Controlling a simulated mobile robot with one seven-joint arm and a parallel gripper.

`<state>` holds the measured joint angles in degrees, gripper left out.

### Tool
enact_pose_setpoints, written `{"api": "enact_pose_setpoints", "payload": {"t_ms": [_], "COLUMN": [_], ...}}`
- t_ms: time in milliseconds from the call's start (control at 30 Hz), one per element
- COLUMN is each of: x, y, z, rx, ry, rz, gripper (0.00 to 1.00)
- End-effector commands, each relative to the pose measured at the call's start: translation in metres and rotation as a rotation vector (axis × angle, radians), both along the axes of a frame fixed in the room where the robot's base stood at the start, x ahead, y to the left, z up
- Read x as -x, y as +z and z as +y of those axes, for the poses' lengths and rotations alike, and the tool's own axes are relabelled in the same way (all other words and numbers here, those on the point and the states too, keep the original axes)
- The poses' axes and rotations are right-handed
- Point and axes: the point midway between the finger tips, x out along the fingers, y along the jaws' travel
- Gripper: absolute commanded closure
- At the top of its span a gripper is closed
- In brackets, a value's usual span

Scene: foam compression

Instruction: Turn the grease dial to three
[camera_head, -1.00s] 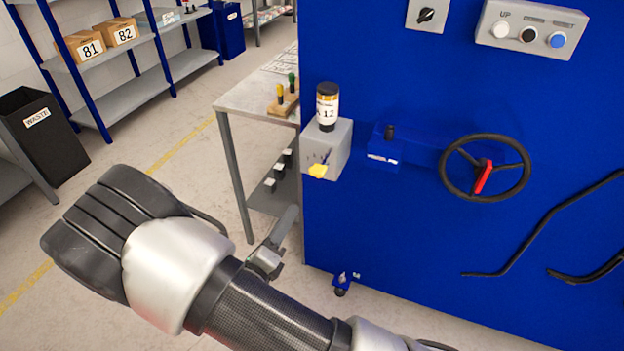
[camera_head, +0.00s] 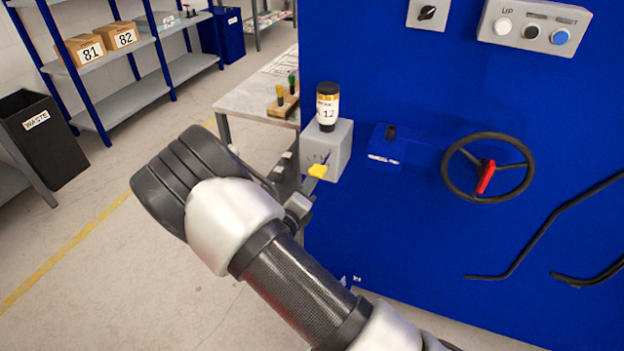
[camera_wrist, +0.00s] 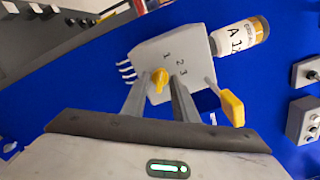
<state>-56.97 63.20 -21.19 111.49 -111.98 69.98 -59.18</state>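The grease box (camera_head: 338,150) is a grey block on the blue machine's left edge, with bottle A12 (camera_head: 328,103) on top. In the wrist view, the box face (camera_wrist: 185,45) shows the numbers 1, 2 and 3 around a small yellow dial (camera_wrist: 159,79). The dial's pointer setting is too small to tell. My gripper (camera_wrist: 160,86) is open, its two fingers on either side of the dial in the picture; I cannot tell whether they touch it. A lever with a yellow paddle (camera_wrist: 232,107) stands right of the fingers. The dial is hidden in the head view.
A handwheel (camera_head: 487,167) and a small blue box (camera_head: 386,147) are to the right on the machine. A grey table (camera_head: 245,98) stands behind the gripper, with a wooden holder (camera_head: 284,107) on it. Thin prongs (camera_wrist: 125,70) stick out left of the grease box.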

Motion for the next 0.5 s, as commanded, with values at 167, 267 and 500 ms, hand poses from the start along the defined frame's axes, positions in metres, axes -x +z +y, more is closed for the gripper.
{"api": "enact_pose_setpoints", "payload": {"t_ms": [167, 267, 500], "x": [0.0001, 0.0002, 0.0004], "y": [0.0001, 0.0001, 0.0001], "z": [0.0, 0.0, 0.0001], "rx": [0.0, 0.0, -0.007], "ry": [0.0, 0.0, 0.0], "rz": [0.0, 0.0, -0.002], "gripper": [0.74, 0.91, 1.0]}}
